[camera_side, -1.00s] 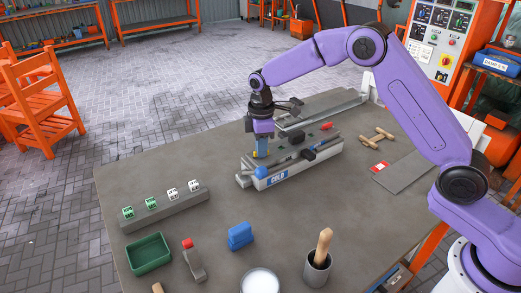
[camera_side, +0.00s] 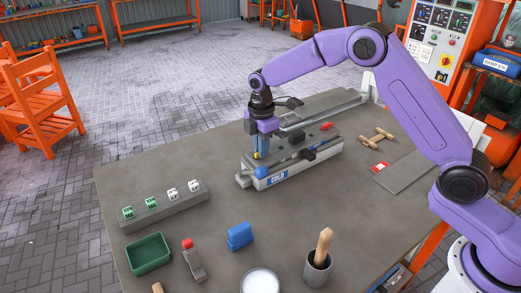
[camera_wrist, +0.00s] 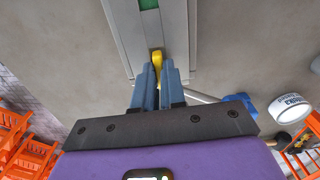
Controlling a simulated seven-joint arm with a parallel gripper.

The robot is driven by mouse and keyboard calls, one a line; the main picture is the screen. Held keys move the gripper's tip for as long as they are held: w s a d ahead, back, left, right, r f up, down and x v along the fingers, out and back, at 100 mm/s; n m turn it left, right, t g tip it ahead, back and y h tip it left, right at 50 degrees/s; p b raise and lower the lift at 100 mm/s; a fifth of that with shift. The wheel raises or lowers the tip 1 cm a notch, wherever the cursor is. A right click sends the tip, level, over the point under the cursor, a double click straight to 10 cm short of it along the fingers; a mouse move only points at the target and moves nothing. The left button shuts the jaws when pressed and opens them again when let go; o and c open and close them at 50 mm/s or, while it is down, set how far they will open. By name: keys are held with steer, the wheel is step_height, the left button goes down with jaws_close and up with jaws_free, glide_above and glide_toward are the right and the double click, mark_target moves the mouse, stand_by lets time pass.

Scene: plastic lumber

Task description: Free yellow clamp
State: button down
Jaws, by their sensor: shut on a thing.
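The yellow clamp (camera_wrist: 157,58) shows between my fingertips in the wrist view, at the end of a grey channel. In the side view only a small yellow patch (camera_side: 256,155) of it shows beside my fingers. My gripper (camera_side: 261,156) points down at the left end of the grey mould (camera_side: 300,163), which has a blue "COLD" label. In the wrist view my blue-grey fingers (camera_wrist: 158,72) are shut on the clamp. The fingers hide most of it. A blue ball knob (camera_side: 261,172) sits at the mould's near left end, just below my fingertips.
A grey block with green and white cubes (camera_side: 170,206) lies to the left. A green tray (camera_side: 149,253), a blue block (camera_side: 240,236) and a pot with a wooden handle (camera_side: 318,268) stand in front. Wooden pieces (camera_side: 379,135) lie at the right. Bare table separates these.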

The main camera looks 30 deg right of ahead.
steer(key=c, duration=1.1)
jaws_free()
steer(key=shift+o, duration=0.2)
steer(key=shift+r, duration=3.55)
steer(key=s+r+m, duration=0.2)
steer(key=s, duration=0.9)
steer(key=s+r+m, duration=0.1)
steer(key=s+r, duration=0.2)
steer(key=s, duration=0.7)
steer(key=s+d+f+m, duration=0.1)
steer(key=s+d, duration=0.4)
steer(key=s, duration=0.4)
steer(key=s+d+f+m, duration=0.1)
steer(key=s+d, duration=0.3)
steer(key=s, duration=0.6)
steer(key=shift+s+d+f+m, duration=0.25)
steer(key=shift+d+f+m, duration=0.05)
steer(key=shift+d+m, duration=0.1)
